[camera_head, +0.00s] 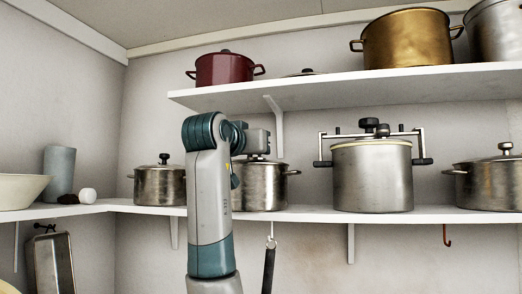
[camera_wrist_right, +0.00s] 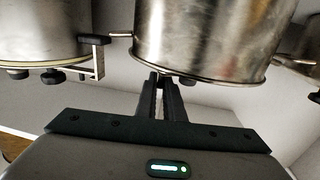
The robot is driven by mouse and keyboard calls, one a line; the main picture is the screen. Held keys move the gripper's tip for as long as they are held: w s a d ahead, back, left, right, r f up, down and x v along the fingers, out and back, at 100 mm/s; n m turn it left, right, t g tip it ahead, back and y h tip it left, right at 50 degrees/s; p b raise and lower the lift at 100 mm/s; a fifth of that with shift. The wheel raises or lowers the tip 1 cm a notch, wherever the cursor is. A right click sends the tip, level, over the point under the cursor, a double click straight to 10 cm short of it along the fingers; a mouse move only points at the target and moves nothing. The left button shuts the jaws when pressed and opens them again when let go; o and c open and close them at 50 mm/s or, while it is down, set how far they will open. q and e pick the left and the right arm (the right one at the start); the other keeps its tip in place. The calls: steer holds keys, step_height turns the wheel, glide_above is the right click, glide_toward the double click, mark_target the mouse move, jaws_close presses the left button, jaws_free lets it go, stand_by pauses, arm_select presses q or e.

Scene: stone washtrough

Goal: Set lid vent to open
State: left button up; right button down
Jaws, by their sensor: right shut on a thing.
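The steel pot (camera_head: 262,190) with a lid stands on the lower shelf, behind my right arm. Most of its lid is hidden by my right gripper (camera_head: 262,146). In the right wrist view the pot (camera_wrist_right: 205,40) appears upside down, its lid side toward the bottom. There my right gripper (camera_wrist_right: 162,82) has its fingers at the lid's near edge, shut on a small part, the lid vent, which the fingers almost wholly hide. A small dark part shows just right of the fingertips. The vent's setting cannot be seen. My left gripper is not in view.
A clamp-lid cooker (camera_head: 372,178) stands to the right of the pot, and a smaller lidded pot (camera_head: 158,186) to the left. The upper shelf (camera_head: 330,84) overhangs with a red pot (camera_head: 223,69) and a brass pot (camera_head: 405,38). Utensils hang below the lower shelf.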

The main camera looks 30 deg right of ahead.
steer(key=shift+a+m+g+h, duration=0.1)
steer(key=shift+m+g+h, duration=0.3)
steer(key=shift+m+g, duration=0.2)
steer(key=c, duration=1.9)
jaws_free()
steer(key=shift+o, duration=0.2)
